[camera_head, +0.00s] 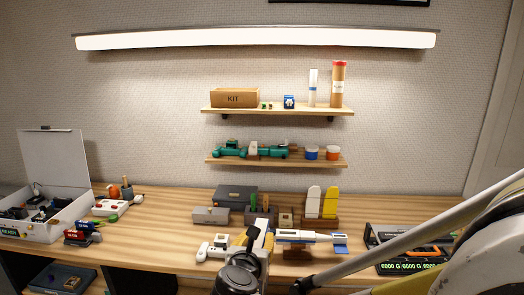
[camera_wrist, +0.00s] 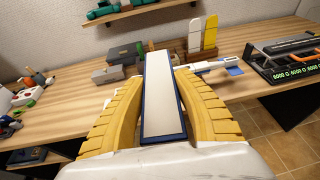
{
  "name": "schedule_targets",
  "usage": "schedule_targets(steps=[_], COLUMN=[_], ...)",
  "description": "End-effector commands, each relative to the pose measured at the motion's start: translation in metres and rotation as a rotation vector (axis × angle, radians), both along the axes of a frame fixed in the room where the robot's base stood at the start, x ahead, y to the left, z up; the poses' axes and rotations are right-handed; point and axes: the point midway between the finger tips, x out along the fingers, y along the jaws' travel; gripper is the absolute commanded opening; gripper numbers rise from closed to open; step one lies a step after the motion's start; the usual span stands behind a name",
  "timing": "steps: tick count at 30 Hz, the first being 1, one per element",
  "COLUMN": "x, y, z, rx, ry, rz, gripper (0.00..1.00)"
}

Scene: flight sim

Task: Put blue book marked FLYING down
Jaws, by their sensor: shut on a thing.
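In the wrist view the blue book (camera_wrist: 161,95) stands between the two yellow fingers of my gripper (camera_wrist: 159,78). Its white page edge faces the camera, with the dark blue cover showing as a rim; no FLYING marking is visible. The fingers are shut on it from both sides. In the head view my gripper (camera_head: 254,238) is in front of the middle of the wooden table (camera_head: 160,215), and the book is mostly hidden by the gripper and wrist. In the wrist view the book appears over the table's front part; I cannot tell whether it touches anything.
A white model plane (camera_head: 300,238) on a stand is right of my gripper, and a white device (camera_head: 212,250) is left. Grey boxes (camera_head: 235,196) stand behind. An open case (camera_head: 50,218) is far left, a black rack (camera_head: 405,248) right. Bare wood shows at centre-left.

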Motion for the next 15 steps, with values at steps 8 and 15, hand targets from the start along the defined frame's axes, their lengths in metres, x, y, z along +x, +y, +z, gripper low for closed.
schedule_targets(steps=[8,15], x=[-0.003,-0.018], y=[-0.103,-0.168], z=[-0.021,-0.032], rx=[0.001,0.001], ry=[-0.002,-0.012], rz=[-0.07,-0.114], gripper=[0.0,0.0])
